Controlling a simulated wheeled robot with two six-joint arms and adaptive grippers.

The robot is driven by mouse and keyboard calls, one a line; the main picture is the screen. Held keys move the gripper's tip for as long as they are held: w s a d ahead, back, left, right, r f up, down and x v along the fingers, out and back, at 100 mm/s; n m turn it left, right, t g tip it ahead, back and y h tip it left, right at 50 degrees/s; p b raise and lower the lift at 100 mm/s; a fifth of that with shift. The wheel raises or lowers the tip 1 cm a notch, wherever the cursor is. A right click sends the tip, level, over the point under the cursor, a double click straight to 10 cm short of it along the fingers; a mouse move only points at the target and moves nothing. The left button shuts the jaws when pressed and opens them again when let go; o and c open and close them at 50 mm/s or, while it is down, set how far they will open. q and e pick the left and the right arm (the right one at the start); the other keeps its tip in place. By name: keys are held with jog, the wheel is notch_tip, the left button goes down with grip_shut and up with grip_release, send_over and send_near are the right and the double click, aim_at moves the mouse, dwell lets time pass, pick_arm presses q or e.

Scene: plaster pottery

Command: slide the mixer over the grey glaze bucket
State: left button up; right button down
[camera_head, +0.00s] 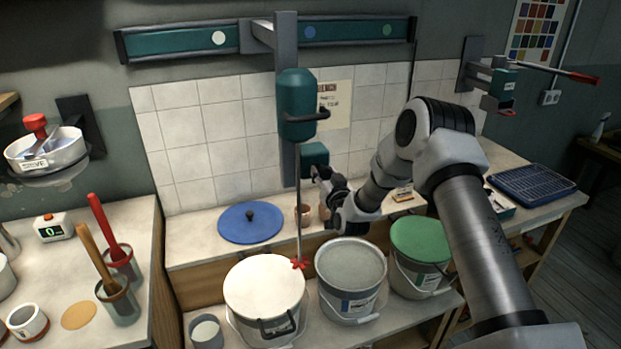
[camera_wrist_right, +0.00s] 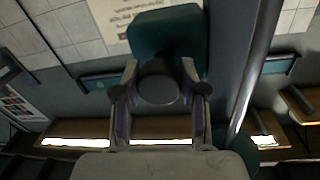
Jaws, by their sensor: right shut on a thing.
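The mixer (camera_head: 297,105) is a teal motor body on a grey column that hangs from a wall rail. Its thin shaft runs down to a red impeller (camera_head: 299,263), seen at the right rim of the white bucket, left of the grey glaze bucket (camera_head: 350,268). The grey bucket stands open on the low shelf. My right gripper (camera_head: 319,174) is at the mixer's lower teal block (camera_head: 314,154). In the right wrist view my right gripper (camera_wrist_right: 160,78) is shut on a dark round knob (camera_wrist_right: 159,88) at the teal block. My left gripper is not in view.
The white glaze bucket (camera_head: 262,284) stands left of the grey one, and a green bucket (camera_head: 420,240) stands right. The rail (camera_head: 350,29) carries white, blue and green dots; the column is between white and blue. A blue lid (camera_head: 251,224) lies on the ledge behind.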

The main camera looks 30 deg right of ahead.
jog(key=s+d+b, duration=0.1)
jog(key=s+d, duration=0.3)
jog(key=d, duration=1.4)
jog(key=shift+s, duration=0.2)
jog(key=c, duration=0.6)
grip_release()
jog(key=shift+d, duration=0.1)
jog(key=v, duration=0.7)
jog(key=shift+s, duration=0.15)
